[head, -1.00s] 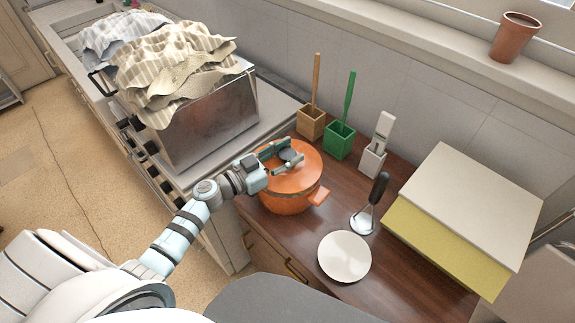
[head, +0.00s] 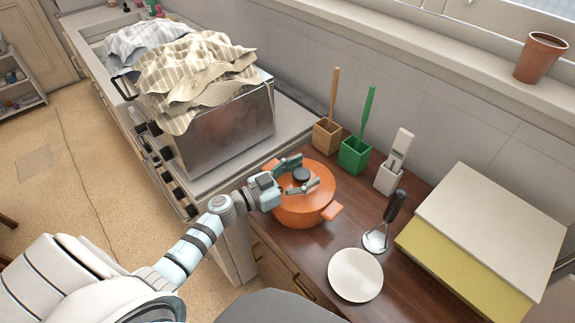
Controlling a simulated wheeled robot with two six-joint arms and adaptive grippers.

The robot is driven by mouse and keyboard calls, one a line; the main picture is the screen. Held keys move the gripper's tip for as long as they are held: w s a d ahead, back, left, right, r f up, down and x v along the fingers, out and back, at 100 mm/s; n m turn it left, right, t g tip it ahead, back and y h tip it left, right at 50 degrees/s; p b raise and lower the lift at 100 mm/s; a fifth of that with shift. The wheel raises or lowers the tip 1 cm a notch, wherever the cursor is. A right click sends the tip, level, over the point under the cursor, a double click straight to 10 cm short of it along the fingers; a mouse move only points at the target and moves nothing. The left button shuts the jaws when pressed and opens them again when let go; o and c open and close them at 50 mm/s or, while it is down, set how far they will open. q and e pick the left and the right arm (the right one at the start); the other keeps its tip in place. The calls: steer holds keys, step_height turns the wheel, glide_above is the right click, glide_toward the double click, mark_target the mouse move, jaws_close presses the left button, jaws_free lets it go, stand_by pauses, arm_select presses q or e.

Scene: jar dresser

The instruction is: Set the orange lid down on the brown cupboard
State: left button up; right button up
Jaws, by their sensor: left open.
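The orange lid (head: 318,174) sits on the orange pot (head: 304,212), its dark round knob (head: 301,174) on top. The pot stands on the brown cupboard (head: 318,253), at the end beside the stove. My left gripper (head: 308,172) is open over the lid, with its two fingers apart on either side of the knob. I cannot tell whether the fingers touch the knob. My right gripper is not in view.
A white plate (head: 355,275) lies at the cupboard's front, with a black-handled masher (head: 384,225) behind it. Utensil holders, a green one (head: 354,155) among them, line the wall. A white-topped yellow box (head: 470,275) fills the right. Bare wood shows between pot and plate.

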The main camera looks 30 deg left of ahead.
arm_select(q)
steer(key=v, duration=1.4)
steer(key=shift+s+d+b, duration=0.25)
steer(key=shift+s+b, duration=0.2)
steer(key=shift+f, duration=0.1)
steer(key=s+a+f+n+g+y, duration=0.25)
steer(key=a+f+y, duration=0.25)
steer(key=f, duration=0.6)
steer(key=s+a+f+n+g+y, duration=0.1)
steer(key=s+a+f+n+y, duration=0.25)
steer(key=f, duration=0.75)
steer(key=s+d+f+g+y, duration=0.1)
steer(key=s+d+f+g, duration=0.1)
steer(key=s+f, duration=0.5)
steer(key=s+d+f+g+y, duration=0.1)
steer(key=s+d+f+g, duration=0.1)
steer(key=s+f+g, duration=0.3)
steer(key=s+f, duration=0.3)
steer(key=shift+f, duration=0.4)
steer(key=shift+o, duration=0.6)
steer(key=s+d+f+g, duration=0.4)
steer(key=s+d, duration=0.3)
steer(key=s, duration=0.4)
steer(key=shift+s+f+m+h, duration=0.2)
steer(key=shift+m+h, duration=0.1)
steer(key=shift+h, duration=0.15)
